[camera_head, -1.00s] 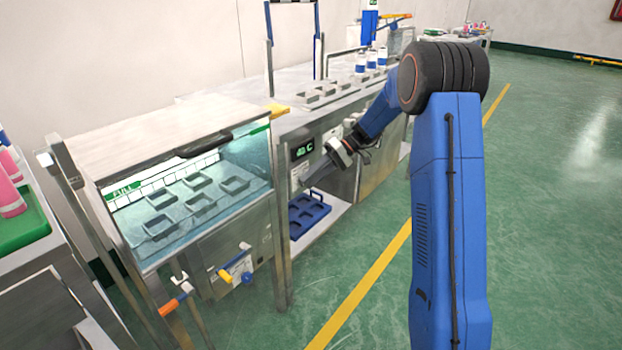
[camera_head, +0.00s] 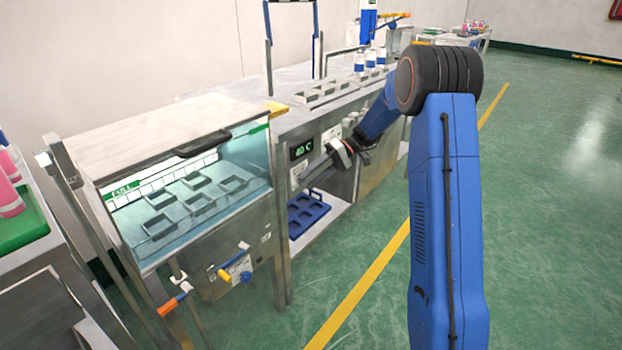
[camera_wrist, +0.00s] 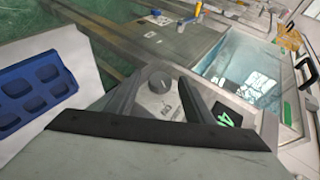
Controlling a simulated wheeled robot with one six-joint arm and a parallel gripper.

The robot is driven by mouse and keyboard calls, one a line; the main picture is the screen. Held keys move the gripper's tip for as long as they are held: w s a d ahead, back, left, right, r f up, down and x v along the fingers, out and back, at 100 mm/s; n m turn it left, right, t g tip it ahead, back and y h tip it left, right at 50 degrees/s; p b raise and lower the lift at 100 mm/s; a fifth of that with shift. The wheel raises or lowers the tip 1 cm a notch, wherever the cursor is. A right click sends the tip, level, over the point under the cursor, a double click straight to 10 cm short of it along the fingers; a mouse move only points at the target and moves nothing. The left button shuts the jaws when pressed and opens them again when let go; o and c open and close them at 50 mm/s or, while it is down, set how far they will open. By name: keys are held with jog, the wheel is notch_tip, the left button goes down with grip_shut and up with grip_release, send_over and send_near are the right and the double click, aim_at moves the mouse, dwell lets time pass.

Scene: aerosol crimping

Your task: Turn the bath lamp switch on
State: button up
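A round grey knob (camera_wrist: 159,82), which looks like the bath lamp switch, sits on a light panel in the wrist view. My gripper (camera_wrist: 160,80) is open, with its dark fingers apart on either side of the knob. Whether they touch it I cannot tell. A green-lit display (camera_wrist: 224,115) is on the same panel, to the right of the knob. In the head view my gripper (camera_head: 308,184) is at the panel front below the display (camera_head: 301,150), and the knob is hidden or too small to see. The bath (camera_head: 190,195) has a lit, glass-fronted tank.
A blue tray (camera_head: 306,214) lies on the low shelf beneath the panel; it also shows in the wrist view (camera_wrist: 34,88). Valves with orange and blue handles (camera_head: 235,265) stick out from the bath front. The green floor (camera_head: 545,230) to the right is open.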

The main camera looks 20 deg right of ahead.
jog(key=v, duration=1.7)
jog(key=shift+d, duration=0.25)
